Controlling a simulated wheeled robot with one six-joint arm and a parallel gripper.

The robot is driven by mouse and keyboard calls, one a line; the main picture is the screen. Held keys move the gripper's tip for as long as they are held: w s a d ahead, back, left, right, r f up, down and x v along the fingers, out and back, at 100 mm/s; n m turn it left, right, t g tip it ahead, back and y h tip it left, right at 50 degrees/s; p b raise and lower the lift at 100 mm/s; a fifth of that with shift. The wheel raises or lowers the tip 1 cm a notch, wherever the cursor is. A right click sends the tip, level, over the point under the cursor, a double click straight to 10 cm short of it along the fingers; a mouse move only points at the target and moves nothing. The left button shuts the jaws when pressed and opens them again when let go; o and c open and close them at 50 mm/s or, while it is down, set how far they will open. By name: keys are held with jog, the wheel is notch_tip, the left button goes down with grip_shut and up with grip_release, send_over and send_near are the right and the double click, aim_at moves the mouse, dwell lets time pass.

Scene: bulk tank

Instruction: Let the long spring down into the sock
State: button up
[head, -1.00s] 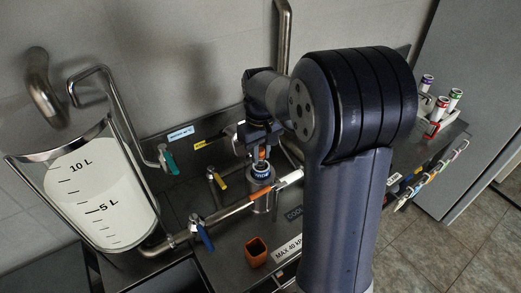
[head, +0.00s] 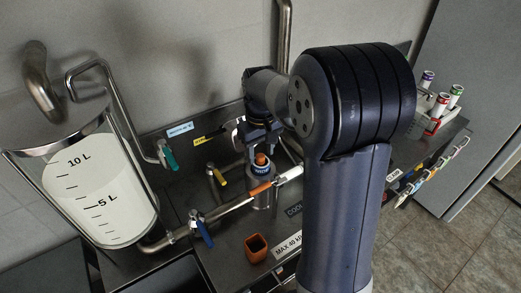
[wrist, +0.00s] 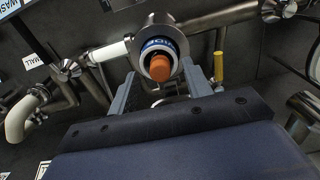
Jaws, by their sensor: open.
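An upright steel cylinder (head: 262,198) stands on the bench, with a blue lettered band (head: 261,171) at its mouth. An orange knob-like piece (head: 261,160) stands up out of the mouth; it also shows in the wrist view (wrist: 159,68). I cannot make out a spring or a sock; anything lower is hidden inside the cylinder. My gripper (head: 260,148) is open just above and around the orange piece. In the wrist view its two grey fingers (wrist: 156,90) are spread on either side, apart from the orange piece.
A graduated jar (head: 110,205) stands at left. A pipe with an orange-and-white section (head: 262,189) runs by the cylinder, among valves with blue (head: 205,233), yellow (head: 221,177) and green (head: 170,158) handles. A small orange cup (head: 256,247) stands in front. A tube rack (head: 432,122) stands right.

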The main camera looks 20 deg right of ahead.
notch_tip(320, 180, up, 11)
dwell(0.6)
jog(key=shift+f, duration=0.15)
notch_tip(320, 180, down, 10)
jog(key=shift+w+r+p, duration=0.1)
jog(key=shift+r+p, duration=0.05)
jog(key=shift+p, duration=0.25)
jog(key=shift+r+p, duration=0.3)
jog(key=shift+r, duration=0.35)
